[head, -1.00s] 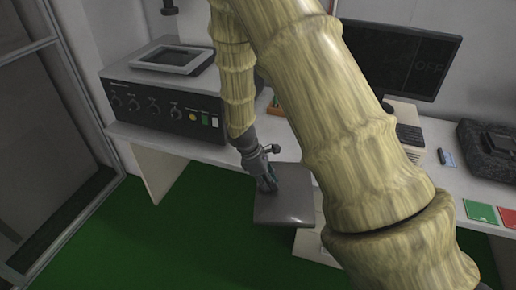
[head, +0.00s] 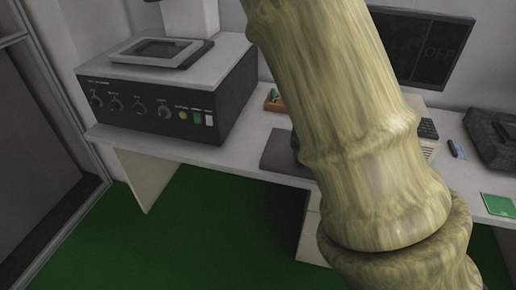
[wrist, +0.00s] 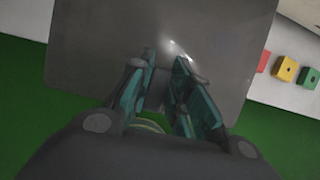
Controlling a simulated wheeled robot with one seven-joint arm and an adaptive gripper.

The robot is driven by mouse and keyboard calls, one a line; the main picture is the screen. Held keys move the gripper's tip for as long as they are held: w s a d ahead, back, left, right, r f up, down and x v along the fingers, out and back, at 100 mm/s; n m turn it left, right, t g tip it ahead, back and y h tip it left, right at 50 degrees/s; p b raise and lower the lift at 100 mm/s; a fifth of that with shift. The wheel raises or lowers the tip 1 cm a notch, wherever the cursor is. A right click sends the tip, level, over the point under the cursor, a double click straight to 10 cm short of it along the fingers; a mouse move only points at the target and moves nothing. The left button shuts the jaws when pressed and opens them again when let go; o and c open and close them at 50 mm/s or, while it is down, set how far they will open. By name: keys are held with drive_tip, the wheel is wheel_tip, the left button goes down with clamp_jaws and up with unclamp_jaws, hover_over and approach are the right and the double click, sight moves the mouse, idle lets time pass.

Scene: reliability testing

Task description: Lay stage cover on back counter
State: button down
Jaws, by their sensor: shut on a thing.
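The stage cover appears to be the flat dark-grey plate (head: 283,158), partly hidden behind my arm in the head view, where it overlaps the front part of the white back counter (head: 240,152). In the wrist view the plate (wrist: 90,55) fills the upper middle, with green floor beside it and pale surface at the upper corners. My gripper (wrist: 165,80) is shut on the plate's near edge. In the head view the gripper is hidden behind my arm. I cannot tell whether the plate touches the counter.
A dark control box (head: 170,105) with knobs stands on the counter's left. An orange tray (head: 273,101) lies behind the plate. Counter between box and plate is clear.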

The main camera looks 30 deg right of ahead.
drive_tip(key=w+a+p, duration=0.2)
drive_tip(key=w+a, duration=0.1)
drive_tip(key=w, duration=0.6)
drive_tip(key=w+a+p, duration=0.2)
drive_tip(key=w+a, duration=0.1)
drive_tip(key=w, duration=0.6)
drive_tip(key=shift+s+d+f+p, duration=0.1)
drive_tip(key=shift+f+p, duration=0.15)
drive_tip(key=shift+f, duration=1.15)
drive_tip(key=shift+s+f+p, duration=0.1)
drive_tip(key=shift+f+p, duration=0.1)
drive_tip(key=shift+f, duration=1.2)
drive_tip(key=shift+w+f+p, duration=0.2)
drive_tip(key=shift+f+p, duration=0.1)
drive_tip(key=shift+f, duration=0.35)
drive_tip(key=c, duration=1.3)
unclamp_jaws()
drive_tip(key=shift+f, duration=0.1)
